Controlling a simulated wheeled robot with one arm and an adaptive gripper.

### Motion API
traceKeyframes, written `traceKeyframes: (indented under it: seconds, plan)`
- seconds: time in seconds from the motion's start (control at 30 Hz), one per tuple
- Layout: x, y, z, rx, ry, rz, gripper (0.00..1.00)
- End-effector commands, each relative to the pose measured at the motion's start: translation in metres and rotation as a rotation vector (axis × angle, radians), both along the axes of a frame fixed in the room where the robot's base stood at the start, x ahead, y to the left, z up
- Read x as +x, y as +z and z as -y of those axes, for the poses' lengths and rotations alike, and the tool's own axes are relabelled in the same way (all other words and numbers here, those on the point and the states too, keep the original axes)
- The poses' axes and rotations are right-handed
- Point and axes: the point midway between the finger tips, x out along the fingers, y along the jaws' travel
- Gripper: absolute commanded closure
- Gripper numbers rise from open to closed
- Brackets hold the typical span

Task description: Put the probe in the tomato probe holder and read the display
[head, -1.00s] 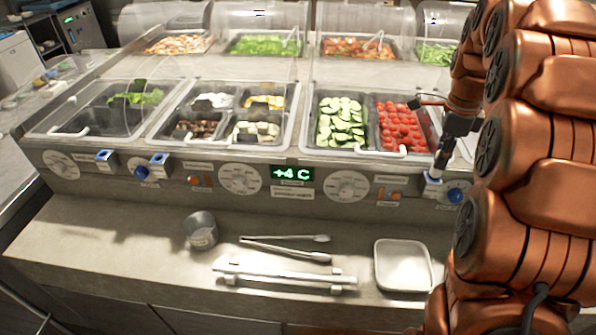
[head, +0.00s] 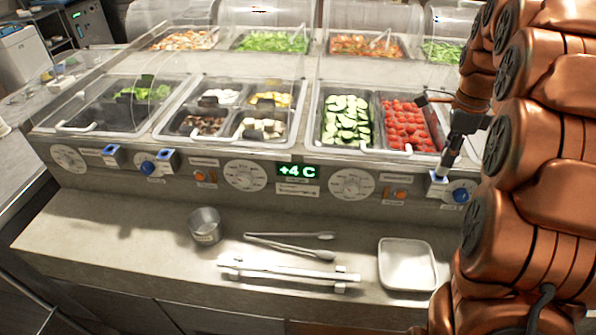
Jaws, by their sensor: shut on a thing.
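The tomatoes (head: 405,122) lie in a pan right of the sliced cucumbers (head: 345,122). Below the tomato pan, on the counter front, is a small blue-rimmed holder (head: 437,181). My gripper (head: 449,160) points down just above this holder and is shut on a small thin thing, apparently the probe. The probe is mostly hidden by the fingers and too small to make out; I cannot tell whether its tip is inside the holder. The green display (head: 298,171) at the middle of the front panel reads "+4 C".
Similar blue-rimmed holders (head: 166,160) sit farther left on the panel, beside dials and blue knobs. A metal cup (head: 205,226), tongs (head: 290,246), a white bar (head: 288,274) and a square white dish (head: 407,264) lie on the front ledge. Clear guards stand above the pans.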

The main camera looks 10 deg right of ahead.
Motion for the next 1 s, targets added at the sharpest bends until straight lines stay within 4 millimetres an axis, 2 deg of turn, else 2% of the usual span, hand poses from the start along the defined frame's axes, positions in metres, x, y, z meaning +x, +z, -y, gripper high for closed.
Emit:
traceKeyframes:
  seconds: [1.0]
  plan:
    - [0.000,0.050,0.000,0.000,0.000,0.000,1.00]
